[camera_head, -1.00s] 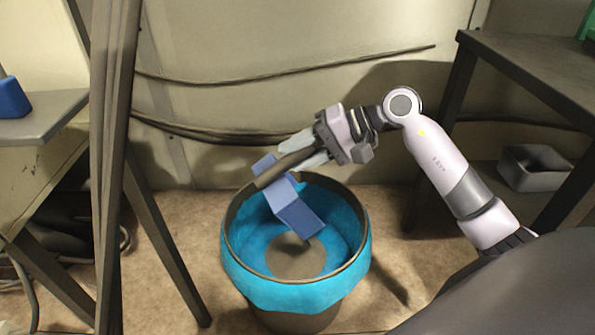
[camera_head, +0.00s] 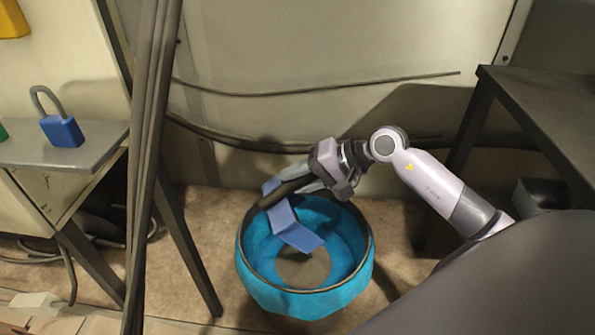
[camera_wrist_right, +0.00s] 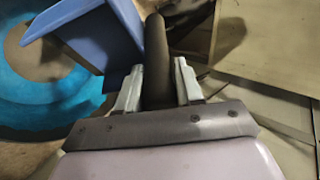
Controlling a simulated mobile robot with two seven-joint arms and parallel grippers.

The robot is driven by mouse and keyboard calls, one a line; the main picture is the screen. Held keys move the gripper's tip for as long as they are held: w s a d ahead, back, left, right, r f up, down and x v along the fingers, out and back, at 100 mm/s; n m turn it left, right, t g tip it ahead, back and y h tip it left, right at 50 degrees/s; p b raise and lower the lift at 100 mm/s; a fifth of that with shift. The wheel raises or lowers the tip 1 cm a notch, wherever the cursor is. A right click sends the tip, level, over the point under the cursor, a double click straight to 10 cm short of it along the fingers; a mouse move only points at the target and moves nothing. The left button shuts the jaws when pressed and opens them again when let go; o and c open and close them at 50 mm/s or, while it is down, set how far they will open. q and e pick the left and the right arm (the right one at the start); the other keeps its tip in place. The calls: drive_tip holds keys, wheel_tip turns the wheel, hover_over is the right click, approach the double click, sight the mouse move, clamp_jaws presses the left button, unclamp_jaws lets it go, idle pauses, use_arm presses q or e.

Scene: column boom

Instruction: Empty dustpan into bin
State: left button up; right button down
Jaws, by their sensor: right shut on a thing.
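The blue dustpan (camera_head: 294,228) hangs tilted over the open bin, its pan pointing down into the mouth. My right gripper (camera_head: 297,187) is shut on its dark handle, above the bin's back rim. In the right wrist view, the handle (camera_wrist_right: 156,60) lies between the two fingers of the gripper (camera_wrist_right: 157,82), with the blue pan (camera_wrist_right: 90,32) at upper left. The bin (camera_head: 366,262) has a bright blue liner folded over its rim, and its dark bottom shows. I see no loose debris in the pan or bin. My left gripper is not in view.
A dark bundle of poles (camera_head: 150,150) stands left of the bin. A grey bench (camera_head: 85,148) at the left holds a blue padlock-shaped object (camera_head: 62,130). A dark table (camera_head: 545,105) stands at right with a grey tray (camera_head: 540,192) below. Cables run along the wall behind.

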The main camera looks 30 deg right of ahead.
drive_tip(key=shift+w+a+r+p, duration=0.15)
drive_tip(key=shift+w+a+p, duration=0.1)
drive_tip(key=shift+p, duration=0.25)
drive_tip(key=a+p, duration=0.1)
drive_tip(key=a+h+p, duration=0.1)
drive_tip(key=p, duration=0.1)
drive_tip(key=shift+w+r+g, duration=0.15)
drive_tip(key=shift+r+g, duration=0.1)
drive_tip(key=shift+g, duration=0.05)
drive_tip(key=r+p, duration=0.1)
drive_tip(key=p, duration=0.1)
drive_tip(key=r+p, duration=0.1)
drive_tip(key=shift+w+a+n+h+p, duration=0.1)
drive_tip(key=shift+a+n+h+p, duration=0.2)
drive_tip(key=shift+h+p, duration=0.1)
drive_tip(key=w+a+f+n+g+h, duration=0.1)
drive_tip(key=w+a+f+g+h, duration=0.1)
drive_tip(key=a+f+h, duration=0.3)
drive_tip(key=w+a+h, duration=0.1)
drive_tip(key=a+h, duration=0.2)
drive_tip(key=a, duration=0.2)
drive_tip(key=shift+a+n+g, duration=0.35)
drive_tip(key=shift+n+g, duration=0.05)
